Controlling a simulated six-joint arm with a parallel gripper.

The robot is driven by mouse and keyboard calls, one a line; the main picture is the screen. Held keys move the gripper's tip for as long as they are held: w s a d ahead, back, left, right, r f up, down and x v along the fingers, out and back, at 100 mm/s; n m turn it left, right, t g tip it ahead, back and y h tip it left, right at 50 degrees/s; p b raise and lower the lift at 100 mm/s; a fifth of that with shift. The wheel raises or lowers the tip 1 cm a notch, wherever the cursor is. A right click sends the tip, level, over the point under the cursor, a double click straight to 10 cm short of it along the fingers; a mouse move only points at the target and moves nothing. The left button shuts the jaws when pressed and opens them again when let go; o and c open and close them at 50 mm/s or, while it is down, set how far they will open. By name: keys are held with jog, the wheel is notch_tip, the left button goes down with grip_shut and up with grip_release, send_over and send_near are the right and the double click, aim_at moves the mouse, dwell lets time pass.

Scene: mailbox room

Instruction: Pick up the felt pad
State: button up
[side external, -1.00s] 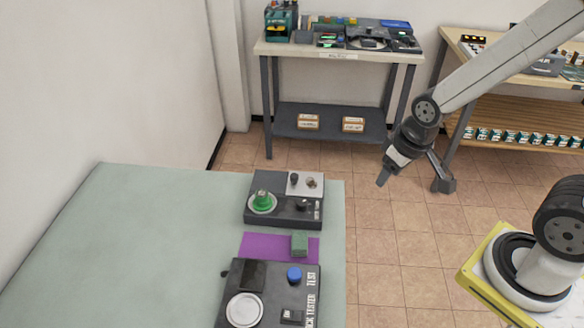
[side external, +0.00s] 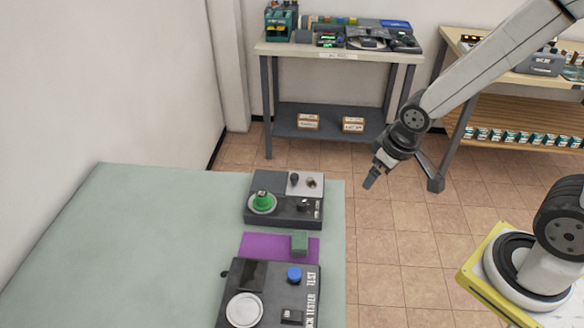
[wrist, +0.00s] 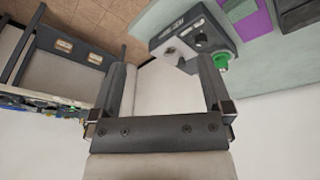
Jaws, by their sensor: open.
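A flat purple pad (side external: 262,247) lies on the pale green table (side external: 150,235), between two dark devices. A small green block (side external: 299,243) sits on its right part. Which of these is the felt pad I cannot tell for sure. My gripper (side external: 370,182) hangs over the floor, up and to the right of the pad, well apart from it. In the wrist view, my gripper (wrist: 163,62) is open with nothing between its fingers. The purple pad (wrist: 256,20) and the green block (wrist: 238,8) show at the top right there.
A dark device (side external: 284,212) with a green knob stands behind the pad. Another, a tester (side external: 265,295) with a blue button and white disc, stands in front. A workbench (side external: 338,48) with equipment is at the back. The left part of the table is clear.

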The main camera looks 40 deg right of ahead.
jog(key=w+a+f+n+t, duration=0.1)
jog(key=w+a+f+n, duration=0.3)
jog(key=w+f, duration=0.1)
jog(key=n+g+y, duration=0.1)
jog(key=n+y, duration=0.3)
send_near(300, 240)
jog(key=w+f, duration=0.1)
jog(key=f, duration=0.1)
jog(key=shift+a+n, duration=0.4)
jog(key=shift+f, duration=0.2)
jog(key=shift+x, duration=1.2)
jog(key=shift+x, duration=2.55)
jog(key=shift+s, duration=0.15)
jog(key=c, duration=1)
